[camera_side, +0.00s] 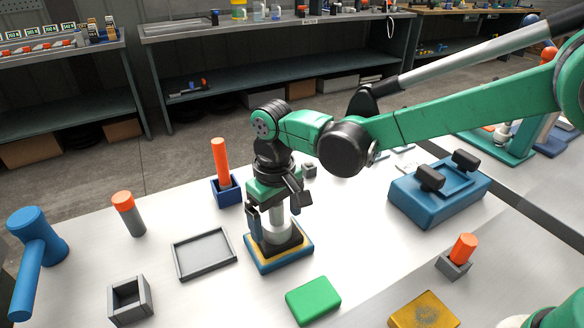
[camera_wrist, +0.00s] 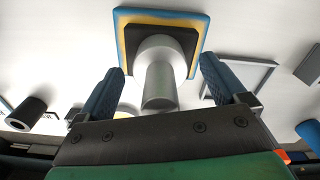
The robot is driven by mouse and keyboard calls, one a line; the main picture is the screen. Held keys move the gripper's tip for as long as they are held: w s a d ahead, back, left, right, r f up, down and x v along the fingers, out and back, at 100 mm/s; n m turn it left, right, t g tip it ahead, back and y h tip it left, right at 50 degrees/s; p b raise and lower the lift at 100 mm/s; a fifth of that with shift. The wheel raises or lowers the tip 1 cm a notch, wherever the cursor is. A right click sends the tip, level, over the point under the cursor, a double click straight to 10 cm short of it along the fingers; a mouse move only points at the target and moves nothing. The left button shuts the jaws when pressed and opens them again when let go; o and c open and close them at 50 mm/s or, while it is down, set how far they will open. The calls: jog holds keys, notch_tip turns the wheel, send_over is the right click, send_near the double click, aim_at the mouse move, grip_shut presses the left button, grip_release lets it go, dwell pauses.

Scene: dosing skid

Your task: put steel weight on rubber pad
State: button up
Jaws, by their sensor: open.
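The steel weight (camera_side: 274,228) is a grey cylinder with a wider foot, standing upright on the dark rubber pad (camera_side: 293,243). The pad lies on a square blue-edged base with a yellow border. My gripper (camera_side: 275,212) is above the pad, pointing down, with its fingers on either side of the weight's upper part. In the wrist view my gripper (camera_wrist: 163,68) is open, with visible gaps between its blue fingers and the weight (camera_wrist: 160,85). The pad (camera_wrist: 130,42) shows behind the weight's foot.
An empty grey tray (camera_side: 204,254) lies left of the base, and a green block (camera_side: 313,300) lies in front. An orange rod in a blue holder (camera_side: 227,191) stands behind. A blue box with black knobs (camera_side: 438,196) is to the right.

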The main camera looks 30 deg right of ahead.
jog(key=shift+r, duration=0.15)
notch_tip(320, 180, up, 11)
jog(key=shift+r, duration=0.35)
jog(key=shift+d+r, duration=0.2)
jog(key=s+d+f+m+t, duration=0.1)
jog(key=s+d+f+t, duration=0.1)
jog(key=d, duration=0.6)
jog(key=s+d+f+m+t, duration=0.2)
jog(key=s+d+t, duration=0.3)
jog(key=s+d, duration=0.2)
jog(key=d, duration=0.2)
jog(key=shift+s+d, duration=0.15)
jog(key=shift+d, duration=0.15)
